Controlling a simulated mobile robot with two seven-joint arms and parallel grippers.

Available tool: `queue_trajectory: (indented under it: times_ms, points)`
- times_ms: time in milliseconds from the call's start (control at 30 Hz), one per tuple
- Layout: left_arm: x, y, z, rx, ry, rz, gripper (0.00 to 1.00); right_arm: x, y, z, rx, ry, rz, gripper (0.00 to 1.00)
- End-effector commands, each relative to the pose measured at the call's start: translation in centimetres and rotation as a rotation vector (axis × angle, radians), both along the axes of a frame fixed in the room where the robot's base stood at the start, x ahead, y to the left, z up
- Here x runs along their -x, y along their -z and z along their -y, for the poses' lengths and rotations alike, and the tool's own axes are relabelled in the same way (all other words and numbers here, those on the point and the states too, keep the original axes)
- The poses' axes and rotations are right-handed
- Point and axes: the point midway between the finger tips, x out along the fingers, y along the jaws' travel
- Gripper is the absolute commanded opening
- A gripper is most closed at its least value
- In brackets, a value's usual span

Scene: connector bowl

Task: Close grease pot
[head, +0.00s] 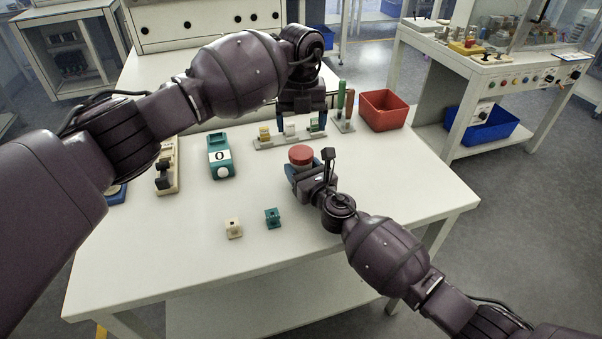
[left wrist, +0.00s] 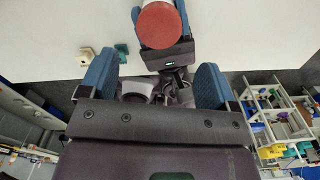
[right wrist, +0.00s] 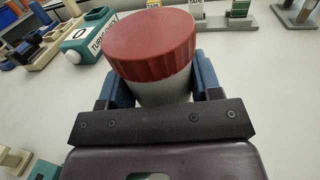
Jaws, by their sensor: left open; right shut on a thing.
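The grease pot is a pale grey pot (right wrist: 160,92) with a ribbed red lid (right wrist: 152,45) on its top. The lid also shows in the head view (head: 301,155) near the middle of the table and in the left wrist view (left wrist: 160,21). I cannot tell how tightly the lid sits. My right gripper (head: 310,172) is shut around the pot body, below the lid. My left gripper (head: 302,122) is open and empty, raised above and behind the pot. Its fingers show apart in the left wrist view (left wrist: 155,65), with the lid beyond them.
A cream block (head: 233,228) and a teal block (head: 272,217) lie on the front of the table. A teal device (head: 221,158) stands left. A rack of small parts (head: 270,141), a tool stand (head: 345,122) and a red bin (head: 383,110) stand behind. The table's right front is clear.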

Motion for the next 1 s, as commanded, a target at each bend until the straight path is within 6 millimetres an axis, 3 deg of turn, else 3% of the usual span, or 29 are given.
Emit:
queue_trajectory:
  times_ms: [200,667,1000]
  points:
    - [0.0,0.0,-0.1,-0.005,0.125,-0.001,0.83,0.0,0.0,0.0,0.000,0.000,0.000,0.00]
    - [0.0,0.2,-0.1,-0.004,0.141,-0.002,0.83,0.0,0.0,0.0,0.000,0.000,0.000,0.00]
    - [0.1,4.1,0.0,-0.004,0.139,-0.004,0.83,0.0,0.0,0.0,0.000,0.000,0.000,0.00]
